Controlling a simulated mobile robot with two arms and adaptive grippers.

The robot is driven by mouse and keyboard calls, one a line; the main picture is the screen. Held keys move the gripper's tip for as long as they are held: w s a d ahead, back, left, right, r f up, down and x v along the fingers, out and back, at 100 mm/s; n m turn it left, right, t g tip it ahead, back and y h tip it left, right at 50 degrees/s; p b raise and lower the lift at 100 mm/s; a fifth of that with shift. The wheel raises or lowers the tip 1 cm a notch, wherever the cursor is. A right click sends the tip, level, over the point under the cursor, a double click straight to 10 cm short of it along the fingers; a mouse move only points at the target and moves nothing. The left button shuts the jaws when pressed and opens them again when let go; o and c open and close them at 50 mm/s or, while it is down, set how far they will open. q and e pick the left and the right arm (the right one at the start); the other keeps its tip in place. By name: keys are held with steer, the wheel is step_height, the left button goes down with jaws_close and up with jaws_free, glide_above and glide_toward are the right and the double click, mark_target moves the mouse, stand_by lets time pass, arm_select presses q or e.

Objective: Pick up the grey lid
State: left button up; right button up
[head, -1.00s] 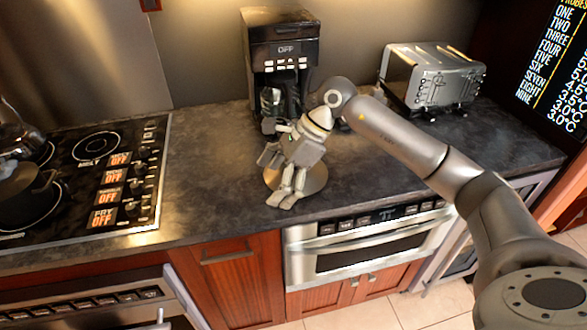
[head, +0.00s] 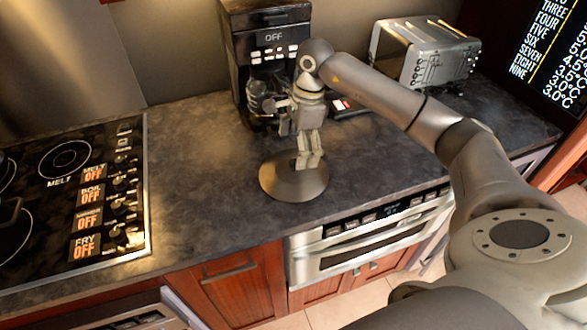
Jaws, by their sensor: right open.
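The grey lid (head: 283,187) is a round, shallow cone lying on the dark counter, in front of the coffee maker. My right gripper (head: 309,161) is open and points down over the lid's middle and back part. Its fingers cover the lid's centre, so I cannot tell whether they touch it or whether a knob is between them. My left gripper is not in view.
The coffee maker (head: 268,45) stands close behind my gripper. A toaster (head: 425,55) is at the back right, the stove (head: 75,190) at the left. A microwave drawer (head: 370,240) sits below the counter edge. The counter left of the lid is clear.

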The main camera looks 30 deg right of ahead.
mark_target(294, 162)
steer(key=shift+a+f, duration=0.1)
steer(key=shift+f, duration=0.25)
steer(key=shift+w+f, duration=0.2)
steer(key=shift+f, duration=0.05)
steer(key=f+p, duration=0.1)
steer(key=f, duration=0.1)
steer(key=f+p, duration=0.1)
steer(key=f, duration=0.1)
steer(key=shift+w+a+f+p, duration=0.1)
steer(key=shift+w+f+p, duration=0.1)
steer(key=shift+p, duration=0.1)
steer(key=shift+f, duration=0.2)
steer(key=shift+w, duration=0.1)
steer(key=shift+c, duration=0.6)
steer(key=c, duration=1.9)
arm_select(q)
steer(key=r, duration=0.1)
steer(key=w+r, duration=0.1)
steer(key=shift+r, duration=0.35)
arm_select(e)
jaws_close()
